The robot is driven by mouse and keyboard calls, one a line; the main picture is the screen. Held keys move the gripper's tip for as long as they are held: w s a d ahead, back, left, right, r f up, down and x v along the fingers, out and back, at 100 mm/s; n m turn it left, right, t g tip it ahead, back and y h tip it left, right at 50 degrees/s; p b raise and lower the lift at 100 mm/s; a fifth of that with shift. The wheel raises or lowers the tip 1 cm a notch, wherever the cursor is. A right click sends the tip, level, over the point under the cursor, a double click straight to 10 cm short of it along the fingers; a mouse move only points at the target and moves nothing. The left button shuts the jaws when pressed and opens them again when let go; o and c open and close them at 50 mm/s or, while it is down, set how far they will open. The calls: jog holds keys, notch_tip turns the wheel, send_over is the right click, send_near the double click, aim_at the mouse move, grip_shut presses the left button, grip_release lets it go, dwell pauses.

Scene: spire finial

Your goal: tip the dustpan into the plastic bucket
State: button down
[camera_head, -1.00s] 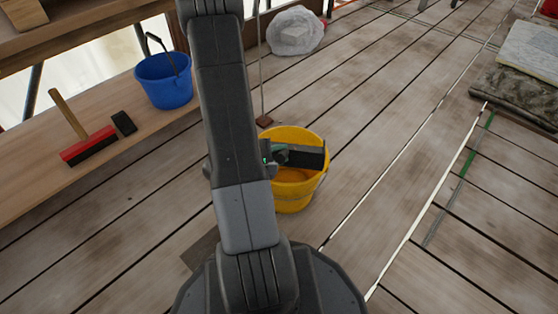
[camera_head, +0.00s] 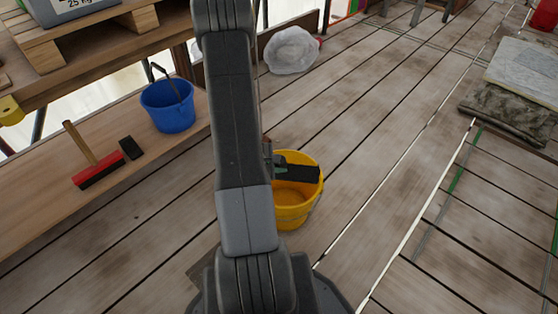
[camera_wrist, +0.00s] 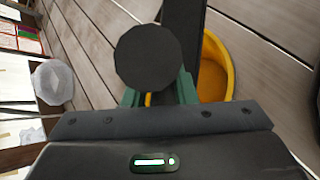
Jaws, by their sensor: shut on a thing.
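The dark dustpan (camera_head: 303,173) is over the mouth of a yellow bucket (camera_head: 292,215) on the plank floor. My gripper (camera_head: 277,160), with green fingers, is partly hidden behind my arm. In the wrist view the fingers (camera_wrist: 160,93) are shut on the dustpan's handle, whose round dark end (camera_wrist: 147,57) faces the camera. The dark pan (camera_wrist: 183,18) reaches away beyond it. The yellow bucket's rim (camera_wrist: 232,68) shows to the right of the pan. The inside of the bucket is partly seen; I cannot tell whether the pan holds anything.
A blue bucket (camera_head: 168,106), a red brush (camera_head: 98,172) and a black block (camera_head: 131,148) are on a wooden board at left. A pale bag (camera_head: 291,50) lies behind. Stacked sacks (camera_head: 505,108) lie at right. The planks between are mostly clear.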

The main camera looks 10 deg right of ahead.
jog(key=shift+w+d+r+n+g+y+p, duration=0.2)
jog(key=shift+w+r+g+p, duration=0.3)
jog(key=shift+p, duration=1.5)
jog(key=shift+w+d+r+n+g+y+p, duration=0.15)
jog(key=shift+w+r+p, duration=0.45)
jog(key=shift+p, duration=1.35)
jog(key=w+d+n+g+y+p, duration=0.1)
jog(key=w+p, duration=0.5)
jog(key=p, duration=0.7)
jog(key=shift+w+d+g, duration=0.2)
jog(key=shift+d+g, duration=0.3)
jog(key=shift+g, duration=0.55)
